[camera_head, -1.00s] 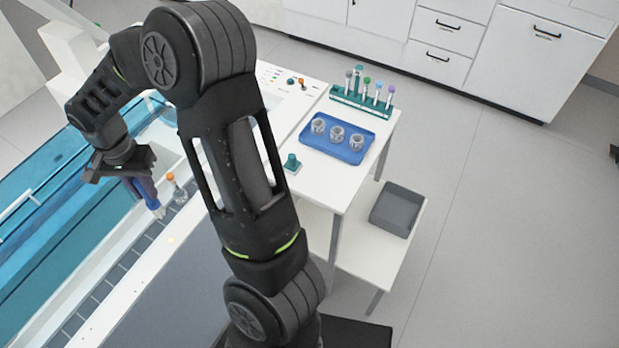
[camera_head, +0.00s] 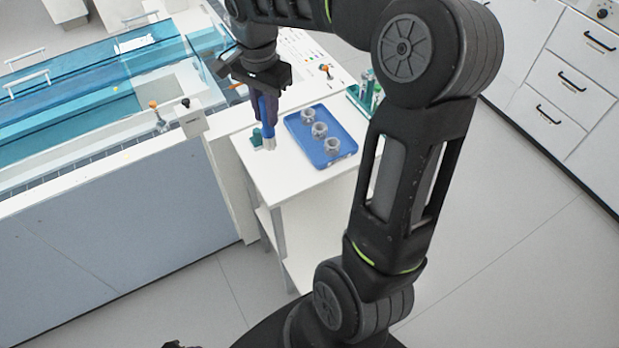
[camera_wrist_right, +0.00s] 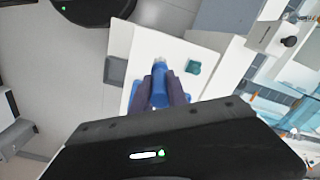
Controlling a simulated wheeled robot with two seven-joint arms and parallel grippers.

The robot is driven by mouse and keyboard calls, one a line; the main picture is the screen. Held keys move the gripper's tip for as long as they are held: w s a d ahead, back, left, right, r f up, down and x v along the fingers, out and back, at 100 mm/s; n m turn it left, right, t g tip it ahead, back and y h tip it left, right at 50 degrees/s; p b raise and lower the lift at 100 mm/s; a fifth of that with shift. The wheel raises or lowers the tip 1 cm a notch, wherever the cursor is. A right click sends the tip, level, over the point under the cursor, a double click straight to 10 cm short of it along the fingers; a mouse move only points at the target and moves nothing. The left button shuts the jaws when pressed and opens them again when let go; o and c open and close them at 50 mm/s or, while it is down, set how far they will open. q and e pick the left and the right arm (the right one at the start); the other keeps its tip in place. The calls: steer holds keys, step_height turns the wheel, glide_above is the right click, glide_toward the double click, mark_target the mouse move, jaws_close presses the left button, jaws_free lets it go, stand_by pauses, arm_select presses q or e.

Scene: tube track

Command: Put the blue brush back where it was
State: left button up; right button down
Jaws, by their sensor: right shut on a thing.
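My right gripper (camera_head: 264,104) is shut on the blue brush (camera_head: 269,126) and holds it upright, tip down, over the white side table (camera_head: 283,182). In the right wrist view the brush (camera_wrist_right: 160,86) sits between the two dark fingers, with its pale tip pointing away from the gripper. A small teal block-like holder (camera_head: 256,138) stands on the table close beside the brush, to its left. The holder also shows in the right wrist view (camera_wrist_right: 193,67), apart from the brush. My left gripper is not in view.
A blue tray (camera_head: 326,152) with three grey cups lies right of the brush. A teal tube rack (camera_head: 356,99) is partly hidden behind my arm. The tank with its blue clear cover (camera_head: 70,112) is at left, with an orange-topped tube (camera_head: 157,114) at its edge.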

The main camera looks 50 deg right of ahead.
mark_target(273, 145)
steer(key=shift+s+d+r, duration=0.1)
steer(key=shift+s+d, duration=0.15)
steer(key=shift+s, duration=0.2)
steer(key=shift+w+a, duration=0.1)
steer(key=shift+w, duration=0.05)
steer(key=shift+f, duration=3.15)
steer(key=shift+f+p, duration=0.4)
steer(key=shift+f, duration=1.5)
steer(key=shift+f, duration=0.2)
steer(key=c, duration=1.3)
jaws_free()
